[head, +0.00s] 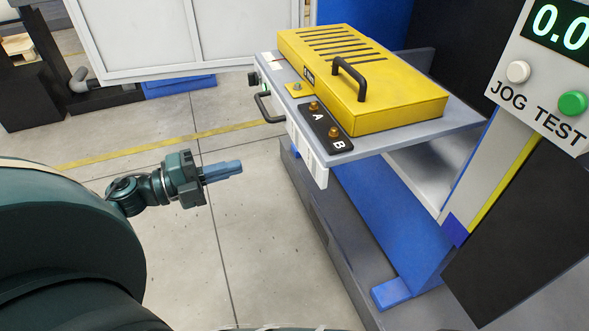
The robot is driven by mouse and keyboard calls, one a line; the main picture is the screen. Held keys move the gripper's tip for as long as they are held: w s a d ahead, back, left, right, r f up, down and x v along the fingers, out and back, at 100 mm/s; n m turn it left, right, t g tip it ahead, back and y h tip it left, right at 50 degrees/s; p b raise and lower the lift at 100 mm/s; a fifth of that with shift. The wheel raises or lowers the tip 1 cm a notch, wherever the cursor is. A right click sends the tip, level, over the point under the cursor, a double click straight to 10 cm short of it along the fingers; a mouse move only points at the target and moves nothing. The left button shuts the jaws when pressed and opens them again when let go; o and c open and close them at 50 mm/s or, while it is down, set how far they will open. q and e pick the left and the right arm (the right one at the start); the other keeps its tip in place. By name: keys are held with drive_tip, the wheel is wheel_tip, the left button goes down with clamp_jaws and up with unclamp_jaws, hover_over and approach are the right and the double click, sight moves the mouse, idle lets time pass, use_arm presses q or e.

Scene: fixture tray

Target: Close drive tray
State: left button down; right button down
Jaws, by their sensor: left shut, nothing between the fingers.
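The drive tray (400,146) is a grey slab that juts out from a blue and grey machine. A yellow vented cover (400,95) with a black handle sits on it. A black plate marked A and B (325,130) with brass terminals is at its near left corner. A dark pull handle (266,107) is on the tray's left front edge. My left gripper (240,167) is shut and empty, to the left of and below the tray, apart from it. My right gripper is not in view.
A control panel with a white button (518,72), a green button (573,104) and a lit display stands at the right. The machine's dark base (330,235) lies below the tray. Floor (190,255) around my left gripper is clear.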

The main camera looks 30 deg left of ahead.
sight(309, 149)
use_arm(q)
drive_tip(key=shift+m+g, duration=0.3)
drive_tip(key=x, duration=1.2)
drive_tip(key=shift+w+d+r, duration=0.2)
drive_tip(key=shift+d+r, duration=0.05)
drive_tip(key=shift+r, duration=0.05)
drive_tip(key=shift+w+d+p, duration=0.3)
drive_tip(key=shift+w+d, duration=0.15)
drive_tip(key=shift+w, duration=0.05)
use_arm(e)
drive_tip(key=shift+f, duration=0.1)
